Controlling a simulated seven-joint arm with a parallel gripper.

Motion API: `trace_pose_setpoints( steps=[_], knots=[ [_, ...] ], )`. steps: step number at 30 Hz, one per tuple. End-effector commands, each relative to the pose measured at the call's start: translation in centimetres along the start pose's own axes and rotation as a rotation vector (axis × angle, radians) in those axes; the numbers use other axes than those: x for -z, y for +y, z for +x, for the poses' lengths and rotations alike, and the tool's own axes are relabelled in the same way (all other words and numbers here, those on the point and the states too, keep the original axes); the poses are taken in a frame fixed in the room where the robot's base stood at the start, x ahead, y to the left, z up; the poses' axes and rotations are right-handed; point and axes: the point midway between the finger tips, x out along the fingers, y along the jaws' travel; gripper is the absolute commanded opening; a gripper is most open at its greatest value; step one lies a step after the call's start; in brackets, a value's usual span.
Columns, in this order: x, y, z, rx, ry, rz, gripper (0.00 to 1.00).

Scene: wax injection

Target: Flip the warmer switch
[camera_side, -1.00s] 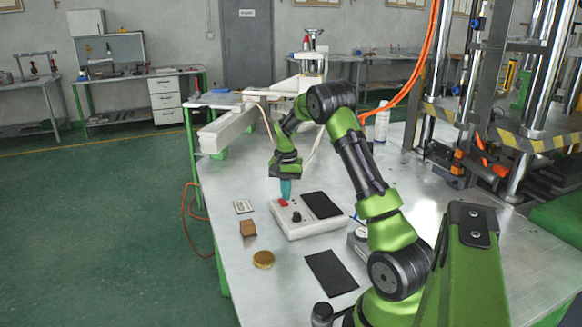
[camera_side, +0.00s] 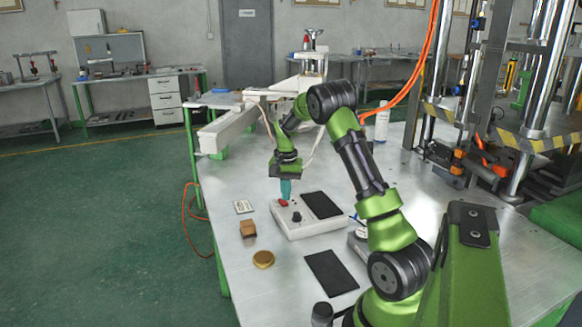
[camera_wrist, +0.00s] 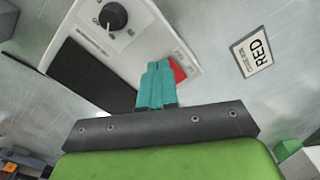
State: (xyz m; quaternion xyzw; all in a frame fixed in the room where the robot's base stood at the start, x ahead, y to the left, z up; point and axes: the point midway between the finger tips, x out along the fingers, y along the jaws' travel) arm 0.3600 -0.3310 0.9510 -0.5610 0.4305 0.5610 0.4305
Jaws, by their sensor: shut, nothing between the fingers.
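The warmer (camera_side: 300,226) is a white box on the metal table, with a black pad (camera_side: 321,204) and a black knob (camera_side: 296,216) on top. Its red switch (camera_side: 283,202) is near the back left corner, and it also shows in the wrist view (camera_wrist: 179,71), partly hidden behind the fingers. My gripper (camera_side: 285,196) has teal fingers, shut and empty, pointing down at the switch. In the wrist view, the fingertips (camera_wrist: 159,66) are right beside the red switch. I cannot tell whether they touch it or which way it is set.
A card marked RED (camera_wrist: 254,52) lies beside the warmer. A brown block (camera_side: 248,229), a round gold tin (camera_side: 263,259) and a black mat (camera_side: 331,273) lie in front. The table's left edge is close to the card and block.

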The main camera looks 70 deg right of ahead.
Motion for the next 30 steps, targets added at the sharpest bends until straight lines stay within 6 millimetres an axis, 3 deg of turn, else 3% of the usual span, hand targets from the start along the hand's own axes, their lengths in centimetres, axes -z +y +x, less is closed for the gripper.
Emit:
trace_pose_setpoints(
  steps=[30],
  knots=[
    [0.0,0.0,0.98,0.0,-0.001,0.0,0.0]
  ],
)
